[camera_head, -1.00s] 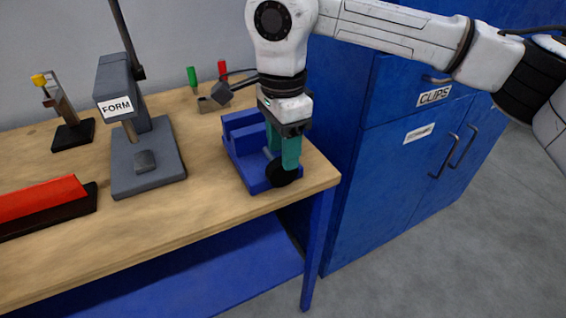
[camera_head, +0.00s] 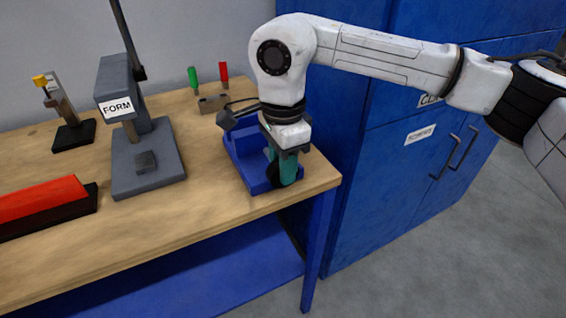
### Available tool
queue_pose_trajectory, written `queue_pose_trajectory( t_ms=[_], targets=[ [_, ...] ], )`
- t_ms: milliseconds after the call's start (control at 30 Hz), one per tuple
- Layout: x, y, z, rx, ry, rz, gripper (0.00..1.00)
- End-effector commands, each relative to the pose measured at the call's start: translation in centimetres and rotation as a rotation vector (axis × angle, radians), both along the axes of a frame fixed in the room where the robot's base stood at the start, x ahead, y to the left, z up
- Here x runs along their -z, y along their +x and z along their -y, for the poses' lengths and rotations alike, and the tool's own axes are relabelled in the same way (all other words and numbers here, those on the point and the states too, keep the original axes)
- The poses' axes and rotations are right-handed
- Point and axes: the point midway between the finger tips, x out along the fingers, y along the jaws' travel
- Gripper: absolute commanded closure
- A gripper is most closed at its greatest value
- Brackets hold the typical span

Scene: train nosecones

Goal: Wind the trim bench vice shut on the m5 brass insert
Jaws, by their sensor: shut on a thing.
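The blue trim bench vice (camera_head: 243,160) stands at the right front corner of the wooden bench. My gripper (camera_head: 284,172), with teal fingers, is at the vice's front right side, low over it. The fingers are shut at the vice's dark handle, which is mostly hidden behind them. The m5 brass insert cannot be made out; my gripper and wrist cover part of the vice.
A grey press marked FORM (camera_head: 148,160) stands left of the vice. A red bar on a dark base (camera_head: 45,203) lies at the left. Green and red-handled tools (camera_head: 208,92) stand behind. Blue cabinets (camera_head: 400,150) rise to the right of the bench.

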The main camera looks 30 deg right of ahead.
Motion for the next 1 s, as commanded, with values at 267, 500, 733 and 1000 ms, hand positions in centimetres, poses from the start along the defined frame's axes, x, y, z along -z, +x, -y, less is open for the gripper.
queue_pose_trajectory(
  t_ms=[267,500,733,1000],
  targets=[
    [-0.01,-0.02,0.01,0.000,0.000,-0.001,1.00],
    [0.11,-0.01,0.14,0.001,0.040,-0.001,1.00],
    [0.32,0.02,0.52,0.005,0.173,-0.001,1.00],
    [0.70,0.06,0.99,0.006,0.418,0.001,1.00]
  ],
)
